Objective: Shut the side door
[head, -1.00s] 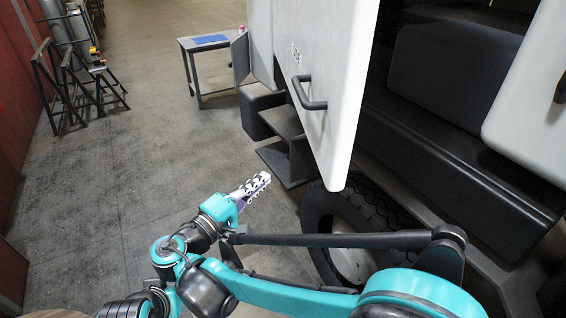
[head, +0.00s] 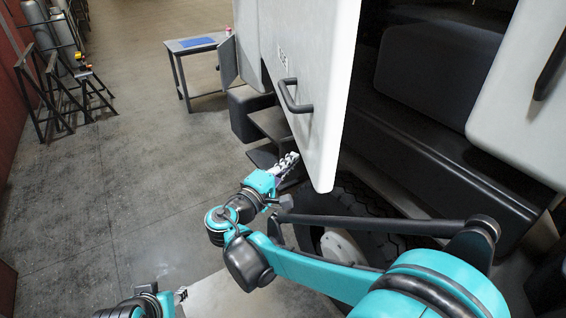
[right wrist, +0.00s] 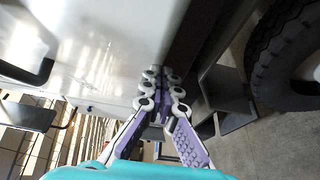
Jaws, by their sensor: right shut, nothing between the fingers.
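The white side door (head: 322,85) stands open from the vehicle's side, its lower corner hanging near the wheel. Its dark handle (head: 290,97) shows on the outer face. The door also fills the upper left of the right wrist view (right wrist: 105,40). My right gripper (head: 291,158) is shut and empty, close beside the door's lower edge and below the handle. In the right wrist view its fingertips (right wrist: 160,76) overlap the door's edge; I cannot tell whether they touch it. Only a small tip of my left gripper (head: 181,294) shows at the bottom left, its state unclear.
A wheel (head: 350,190) and dark steps (head: 268,125) are below the door. The dark door opening (head: 430,130) is to the right, with another white panel (head: 510,100) beyond. A table (head: 197,45) and a rack (head: 55,95) stand farther back. The floor at left is clear.

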